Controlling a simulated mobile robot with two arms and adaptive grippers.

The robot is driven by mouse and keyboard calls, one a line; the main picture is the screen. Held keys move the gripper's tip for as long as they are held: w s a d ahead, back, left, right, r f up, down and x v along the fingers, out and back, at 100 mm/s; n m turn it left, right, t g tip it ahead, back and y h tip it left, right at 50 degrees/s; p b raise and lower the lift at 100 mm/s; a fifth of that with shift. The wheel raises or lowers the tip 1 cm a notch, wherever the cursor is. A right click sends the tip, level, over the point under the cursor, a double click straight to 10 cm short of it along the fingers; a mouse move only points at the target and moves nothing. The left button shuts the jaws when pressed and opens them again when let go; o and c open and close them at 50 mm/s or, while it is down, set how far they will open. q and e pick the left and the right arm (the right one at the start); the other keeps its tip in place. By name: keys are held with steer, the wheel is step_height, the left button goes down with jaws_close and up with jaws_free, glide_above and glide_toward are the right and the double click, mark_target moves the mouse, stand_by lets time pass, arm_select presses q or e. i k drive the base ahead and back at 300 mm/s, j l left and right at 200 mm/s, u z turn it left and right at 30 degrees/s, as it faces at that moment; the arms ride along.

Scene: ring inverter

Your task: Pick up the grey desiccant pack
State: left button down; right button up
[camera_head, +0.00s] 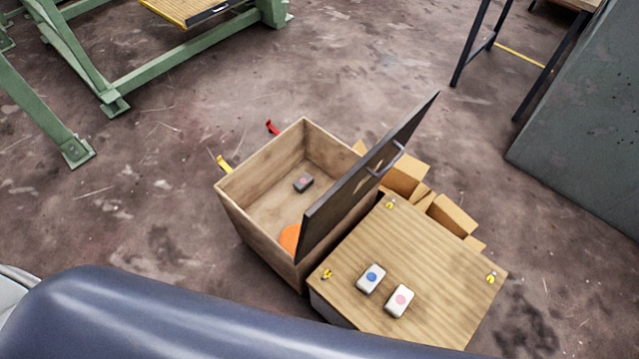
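A small dark grey pack (303,183) with a reddish spot on top lies on the floor of an open wooden box (243,230). I take it to be the grey desiccant pack. The box's dark lid (350,188) stands up, tilted, along the right side, with a handle on it. Neither of my grippers shows in the head view.
An orange round thing (290,238) lies in the box, partly hidden by the lid. A wooden-topped stand (440,265) beside the box carries a white pack with a blue spot (371,278) and one with a pink spot (399,300). Cardboard boxes (452,215) lie behind.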

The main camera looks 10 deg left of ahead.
mark_target(305, 182)
steer(key=i+j+z, duration=0.15)
steer(key=j, duration=0.3)
steer(key=i+j+z, duration=0.1)
steer(key=j, duration=0.4)
steer(key=i+j+z, duration=0.15)
steer(key=j, duration=0.35)
steer(key=i+j+z, duration=0.1)
steer(key=j, duration=0.4)
